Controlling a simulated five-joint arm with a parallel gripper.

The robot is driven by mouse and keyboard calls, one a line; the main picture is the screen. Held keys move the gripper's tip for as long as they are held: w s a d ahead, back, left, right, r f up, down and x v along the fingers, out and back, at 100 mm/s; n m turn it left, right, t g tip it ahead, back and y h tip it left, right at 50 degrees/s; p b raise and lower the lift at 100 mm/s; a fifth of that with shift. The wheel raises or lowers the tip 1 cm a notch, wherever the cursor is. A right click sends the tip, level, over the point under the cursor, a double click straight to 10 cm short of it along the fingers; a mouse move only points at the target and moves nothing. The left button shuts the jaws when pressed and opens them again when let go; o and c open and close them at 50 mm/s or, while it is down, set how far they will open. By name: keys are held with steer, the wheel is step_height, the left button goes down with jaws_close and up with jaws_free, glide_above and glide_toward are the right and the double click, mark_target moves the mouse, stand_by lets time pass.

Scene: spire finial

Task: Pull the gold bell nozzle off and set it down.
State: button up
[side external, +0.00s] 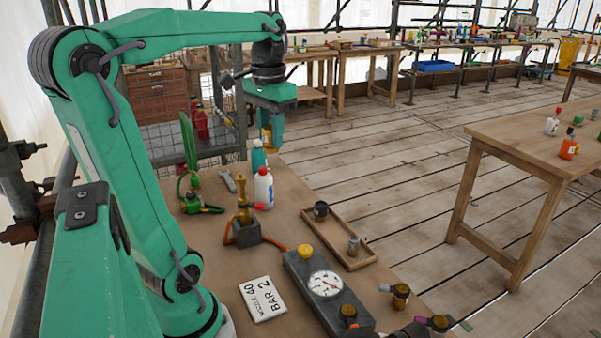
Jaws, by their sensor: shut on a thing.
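My gripper (268,136) is at the upper middle of the side view, pointing down above the far part of the bench. It is shut on the gold bell nozzle (266,139), which shows as a small gold piece between the green fingers, partly hidden by them. The nozzle is in the air, clear of the bench. Below it and a little left, a brass upright fitting (243,206) stands in a dark grey block (246,233), apart from the held piece.
A teal bottle (259,158) and a white bottle (264,188) stand under my gripper. A wooden tray (337,232) holds a dark cup and a grey cylinder. A gauge box (300,268), a placard (263,299) and an orange hose are nearer. Bare bench (288,203) shows left of the tray.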

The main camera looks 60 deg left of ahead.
mark_target(270, 127)
steer(key=shift+r, duration=0.3)
steer(key=shift+r, duration=0.35)
steer(key=shift+r, duration=0.7)
steer(key=shift+r, duration=0.35)
steer(key=shift+r, duration=0.3)
steer(key=w+d+f, duration=0.5)
steer(key=w+f, duration=0.3)
steer(key=f, duration=0.3)
steer(key=w+d+f, duration=0.5)
steer(key=w+f, duration=0.3)
steer(key=f, duration=0.4)
steer(key=shift+w+f, duration=0.2)
steer(key=shift+w, duration=0.1)
